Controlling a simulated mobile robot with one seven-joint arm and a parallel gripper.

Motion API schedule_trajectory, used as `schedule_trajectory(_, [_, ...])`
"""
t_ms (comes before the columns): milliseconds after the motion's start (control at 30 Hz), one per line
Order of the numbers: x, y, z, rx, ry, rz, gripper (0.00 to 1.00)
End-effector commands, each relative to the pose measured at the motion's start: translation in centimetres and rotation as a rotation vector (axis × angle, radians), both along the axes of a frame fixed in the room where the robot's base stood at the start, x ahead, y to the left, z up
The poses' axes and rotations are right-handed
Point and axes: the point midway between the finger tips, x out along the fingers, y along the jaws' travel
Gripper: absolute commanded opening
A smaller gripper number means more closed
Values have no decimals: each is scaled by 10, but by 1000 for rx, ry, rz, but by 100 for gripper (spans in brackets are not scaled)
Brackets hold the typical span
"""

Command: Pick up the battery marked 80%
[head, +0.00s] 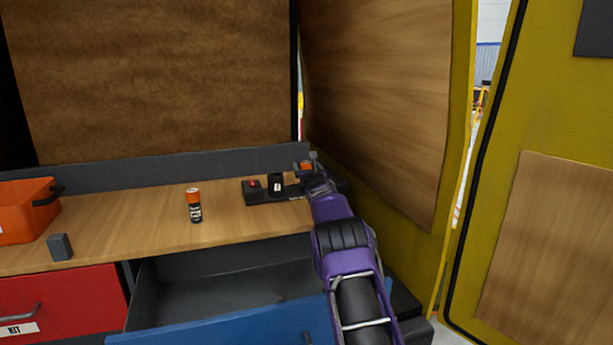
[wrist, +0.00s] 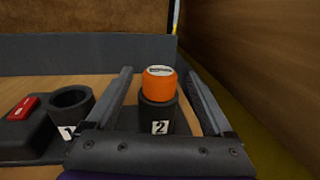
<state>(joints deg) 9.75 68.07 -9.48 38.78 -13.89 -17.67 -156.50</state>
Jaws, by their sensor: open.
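An orange-topped battery (wrist: 159,84) sits upright in the charger cup marked 2 (wrist: 160,118). In the wrist view, my gripper (wrist: 159,75) is open, with one finger on each side of this battery. No gap-free contact shows. In the head view my gripper (head: 309,163) is at the charger's right end, partly covering that battery (head: 304,166). A second battery (head: 194,206), black with an orange cap, stands upright on the worktop left of the charger (head: 255,198). I cannot read an 80% mark on either one.
The cup marked 1 (wrist: 71,101) looks empty, beside a red switch (wrist: 23,107). An orange bin (head: 22,221) and a small grey block (head: 60,247) stand at left. An open blue drawer (head: 215,335) juts out below. A wooden panel (head: 385,110) rises close on the right.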

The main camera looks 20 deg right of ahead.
Motion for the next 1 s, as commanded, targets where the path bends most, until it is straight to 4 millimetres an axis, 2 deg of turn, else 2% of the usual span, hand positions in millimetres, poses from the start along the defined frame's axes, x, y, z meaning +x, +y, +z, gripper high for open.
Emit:
schedule_trajectory(167, [0,0,0,0,0,0,84])
schedule_trajectory(633, [0,0,0,0,-1,0,0])
schedule_trajectory(1000, [0,0,4,-1,-3,0,0])
